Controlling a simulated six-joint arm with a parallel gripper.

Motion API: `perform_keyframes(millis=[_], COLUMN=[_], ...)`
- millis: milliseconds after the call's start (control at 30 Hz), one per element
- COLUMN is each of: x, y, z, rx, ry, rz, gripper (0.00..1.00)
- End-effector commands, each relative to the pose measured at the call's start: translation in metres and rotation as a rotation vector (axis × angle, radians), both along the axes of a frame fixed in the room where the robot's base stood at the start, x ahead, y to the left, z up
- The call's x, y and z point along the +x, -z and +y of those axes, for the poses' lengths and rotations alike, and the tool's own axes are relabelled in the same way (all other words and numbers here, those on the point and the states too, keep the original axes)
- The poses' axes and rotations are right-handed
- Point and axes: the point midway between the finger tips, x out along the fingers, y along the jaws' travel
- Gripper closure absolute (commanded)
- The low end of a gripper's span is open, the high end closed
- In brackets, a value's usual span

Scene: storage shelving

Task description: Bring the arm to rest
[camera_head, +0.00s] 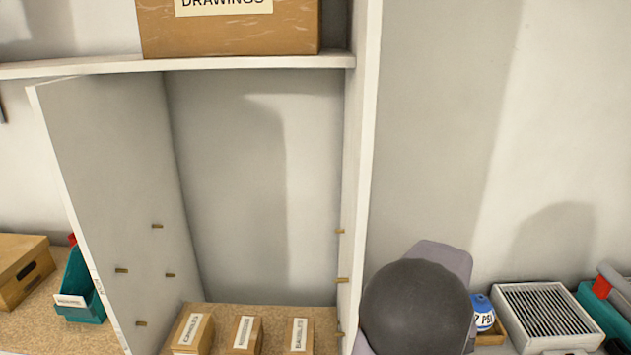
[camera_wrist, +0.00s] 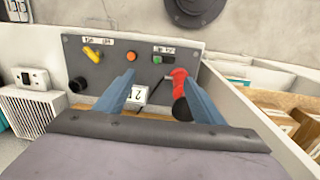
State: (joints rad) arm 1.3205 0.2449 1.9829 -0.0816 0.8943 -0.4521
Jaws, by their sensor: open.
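My gripper (camera_wrist: 158,80) shows in the wrist view with its two blue-grey fingers apart. It faces a dark grey control panel (camera_wrist: 210,67) with a yellow lever (camera_wrist: 92,54), an orange knob (camera_wrist: 132,56) and a green button (camera_wrist: 157,60). A red and black handle (camera_wrist: 180,92) is just beside the right finger; I cannot tell whether they touch. A white label with a "2" (camera_wrist: 137,95) lies between the fingers, which hold nothing that I can see. A dark rounded part of my arm (camera_head: 415,308) shows in the head view; the gripper is not visible there.
A white shelf unit (camera_head: 366,160) has an open, empty-looking bay above several small labelled boxes (camera_head: 247,333). A cardboard box (camera_head: 230,32) sits on the upper shelf. A teal bin (camera_head: 84,290) and wooden box (camera_head: 22,270) stand left; a slatted grey box (camera_head: 545,312) stands right.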

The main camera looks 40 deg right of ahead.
Motion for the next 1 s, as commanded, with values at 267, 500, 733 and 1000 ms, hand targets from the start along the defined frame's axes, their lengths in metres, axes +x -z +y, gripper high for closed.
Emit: perform_keyframes(millis=[267, 500, 733, 1000], x=[0.079, 0.123, 0.148, 0.146], y=[0.001, 0.016, 0.031, 0.043], z=[0.123, 0.204, 0.284, 0.349], rx=[0.010, 0.022, 0.035, 0.052], ry=[-0.342, -0.520, -0.674, -0.793], rz=[-0.004, -0.018, -0.031, -0.037], gripper=[0.38, 0.38, 0.38, 0.38])
